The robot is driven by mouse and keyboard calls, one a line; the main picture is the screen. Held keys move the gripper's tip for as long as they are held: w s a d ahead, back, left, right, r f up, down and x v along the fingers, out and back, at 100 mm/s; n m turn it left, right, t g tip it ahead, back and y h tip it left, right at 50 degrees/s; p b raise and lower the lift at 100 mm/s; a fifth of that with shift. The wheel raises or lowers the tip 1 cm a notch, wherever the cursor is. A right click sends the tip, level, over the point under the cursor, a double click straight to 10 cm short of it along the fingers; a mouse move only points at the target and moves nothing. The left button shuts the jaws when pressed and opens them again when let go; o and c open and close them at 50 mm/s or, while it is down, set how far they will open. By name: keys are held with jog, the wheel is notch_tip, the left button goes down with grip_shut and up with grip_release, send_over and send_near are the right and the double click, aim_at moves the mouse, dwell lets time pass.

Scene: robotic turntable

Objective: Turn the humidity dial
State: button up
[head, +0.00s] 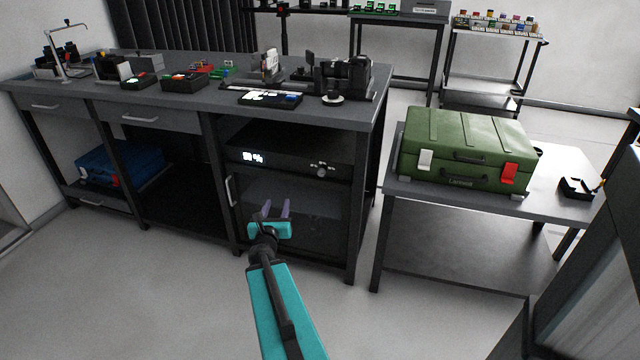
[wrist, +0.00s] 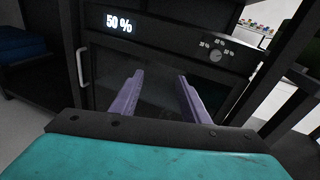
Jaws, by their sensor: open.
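The humidity dial (head: 321,171) is a small round knob at the right of the dark cabinet's top panel, under the bench. In the wrist view the dial (wrist: 216,57) is at the upper right, with small percent marks around it. A lit display (wrist: 118,22) at the panel's left reads 50 %. It also shows in the head view (head: 253,157). My gripper (head: 276,206) is open and empty, in front of the cabinet's glass door, below and left of the dial. Its two purple fingers (wrist: 160,85) are apart and touch nothing that I can see.
The cabinet's door handle (head: 229,189) is at the left of the glass door. A bench leg (head: 362,215) stands right of the cabinet. A table (head: 395,187) with a green case (head: 465,145) is farther right. The floor in front is clear.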

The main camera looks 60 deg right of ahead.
jog(key=s+d+r+m+g+h+b, duration=0.1)
jog(key=s+d+m+g, duration=0.3)
jog(key=s, duration=0.4)
jog(key=d+r+m+h, duration=0.1)
jog(key=m, duration=0.1)
jog(key=shift+d+r+m+h, duration=0.3)
jog(key=shift+r+m, duration=0.05)
jog(key=shift+m, duration=0.05)
jog(key=shift+w+f+b, duration=0.1)
jog(key=shift+w+b, duration=0.05)
jog(key=shift+b, duration=0.7)
jog(key=shift+d, duration=0.15)
